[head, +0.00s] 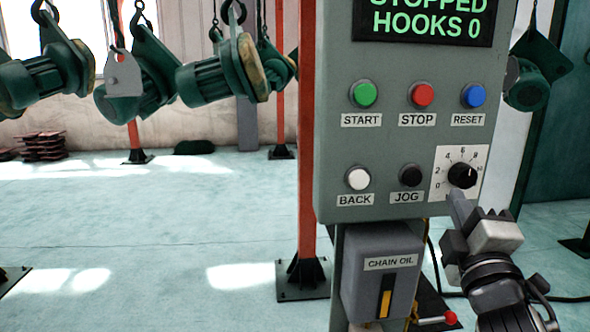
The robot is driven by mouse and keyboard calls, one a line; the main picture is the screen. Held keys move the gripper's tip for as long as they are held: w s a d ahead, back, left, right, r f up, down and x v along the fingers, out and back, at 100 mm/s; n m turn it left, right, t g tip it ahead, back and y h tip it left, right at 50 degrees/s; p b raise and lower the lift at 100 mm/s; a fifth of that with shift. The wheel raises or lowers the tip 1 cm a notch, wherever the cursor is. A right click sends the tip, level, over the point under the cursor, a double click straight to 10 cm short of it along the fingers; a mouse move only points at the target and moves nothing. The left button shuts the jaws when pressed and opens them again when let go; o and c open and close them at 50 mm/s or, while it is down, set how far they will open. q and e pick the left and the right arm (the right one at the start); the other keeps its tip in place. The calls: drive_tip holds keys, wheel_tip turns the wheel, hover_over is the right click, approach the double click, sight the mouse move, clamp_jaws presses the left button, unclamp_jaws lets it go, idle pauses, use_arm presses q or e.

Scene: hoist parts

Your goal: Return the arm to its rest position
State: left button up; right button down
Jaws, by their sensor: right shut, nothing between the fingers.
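My right gripper (459,207) is shut and empty at the lower right, its fingertips just below the black dial (462,175) on the grey control panel (390,150). I cannot tell whether the tips touch the panel. The dial is numbered from 0 upward. The panel also has a green START button (363,94), a red STOP button (422,95), a blue RESET button (473,95), a white BACK button (358,179) and a black JOG button (409,175). Its display (425,20) reads STOPPED, HOOKS 0. My left gripper is not in view.
A CHAIN OIL box (380,275) sits below the panel, with a red-knobbed lever (450,318) beside it. A red post (307,130) stands left of the panel. Green motors (215,78) hang from hooks at upper left. The floor at left is mostly clear.

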drive_tip(key=s+a+f+m+g+y, duration=0.1)
drive_tip(key=a+f+m+g, duration=0.1)
drive_tip(key=f, duration=0.5)
drive_tip(key=s+a+f+m+g+y, duration=0.1)
drive_tip(key=a+f+g+y, duration=0.1)
drive_tip(key=f, duration=0.4)
drive_tip(key=s+a+f+m+g+y+p, duration=0.1)
drive_tip(key=s+a+f+m+g, duration=0.2)
drive_tip(key=s+f, duration=0.6)
drive_tip(key=s+a+f+m+g+y, duration=0.2)
drive_tip(key=s+a+f+m, duration=0.3)
drive_tip(key=f, duration=0.8)
drive_tip(key=s+m+g, duration=0.1)
drive_tip(key=s+m, duration=0.1)
drive_tip(key=s, duration=0.1)
drive_tip(key=shift+s+g+p, duration=0.4)
